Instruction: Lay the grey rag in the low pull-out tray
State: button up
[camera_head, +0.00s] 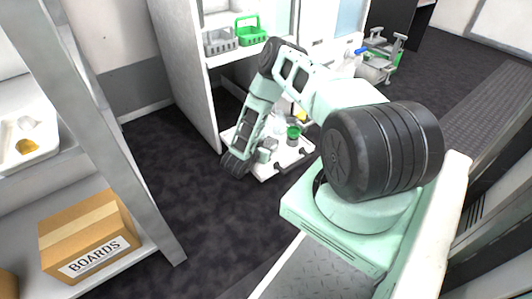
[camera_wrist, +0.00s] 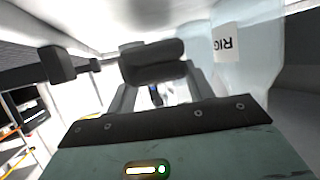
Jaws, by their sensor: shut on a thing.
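The low pull-out tray (camera_head: 268,172) is a white, shallow tray at floor level in the head view, drawn out from under the white cabinet. My arm reaches down over its left side, and my gripper (camera_head: 262,153) is low at the tray. I cannot tell whether the rag touches the tray floor. My wrist hides part of the tray's left side.
A green cup (camera_head: 293,132) and a yellow item (camera_head: 301,116) stand on the tray. A pale translucent container (camera_wrist: 238,60) with a label is close by on the right in the wrist view. Grey and green baskets (camera_head: 250,33) sit on the shelf above. Dark floor lies open to the left.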

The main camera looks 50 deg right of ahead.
jog(key=shift+f+b, duration=0.3)
jog(key=shift+f, duration=0.85)
jog(key=shift+f, duration=0.15)
jog(key=o, duration=1)
jog(key=shift+p+v, duration=3.3)
jog(key=shift+v, duration=2.8)
jog(key=shift+d, duration=0.1)
